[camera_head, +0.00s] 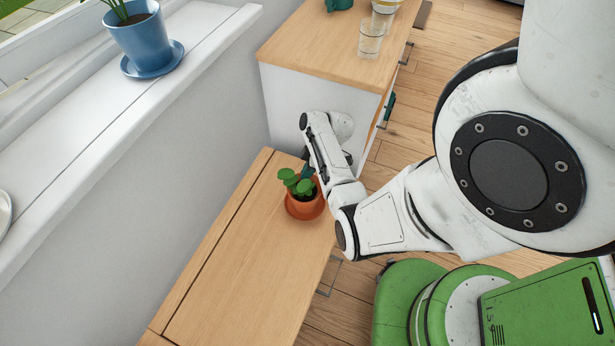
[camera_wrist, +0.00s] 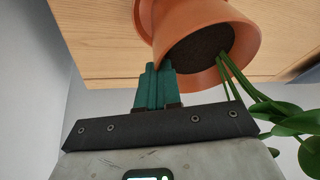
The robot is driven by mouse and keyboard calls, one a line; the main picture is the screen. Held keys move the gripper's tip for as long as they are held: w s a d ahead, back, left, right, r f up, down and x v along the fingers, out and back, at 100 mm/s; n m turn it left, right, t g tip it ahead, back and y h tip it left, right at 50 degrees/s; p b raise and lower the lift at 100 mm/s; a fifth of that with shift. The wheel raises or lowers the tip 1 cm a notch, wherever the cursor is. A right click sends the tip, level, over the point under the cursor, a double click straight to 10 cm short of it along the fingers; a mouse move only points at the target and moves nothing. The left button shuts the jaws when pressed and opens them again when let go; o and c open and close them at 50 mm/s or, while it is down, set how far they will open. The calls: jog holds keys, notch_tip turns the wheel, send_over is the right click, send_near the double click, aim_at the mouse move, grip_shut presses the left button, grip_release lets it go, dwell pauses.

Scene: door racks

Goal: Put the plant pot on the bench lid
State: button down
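The terracotta plant pot (camera_head: 306,205) with round green leaves is at the far end of the wooden bench lid (camera_head: 250,250), on a terracotta saucer (camera_head: 292,211). It looks upright in the head view. In the wrist view the pot (camera_wrist: 175,18) shows its dark soil and stems close to my gripper. My gripper (camera_wrist: 157,68) has its teal fingers nearly together at the pot's rim, and they appear shut on it. In the head view my gripper (camera_head: 306,168) is partly hidden behind the leaves.
A white cabinet (camera_head: 300,100) with a wooden top stands beyond the bench, holding a glass (camera_head: 371,38). A blue pot (camera_head: 140,42) with a plant stands on the white windowsill (camera_head: 110,110) at left. The near part of the bench lid is clear.

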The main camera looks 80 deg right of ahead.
jog(key=shift+f, duration=1.2)
jog(key=shift+f+b, duration=0.15)
jog(key=shift+b, duration=0.15)
jog(key=c, duration=1.3)
grip_release()
jog(key=shift+s, duration=0.1)
jog(key=shift+c, duration=0.2)
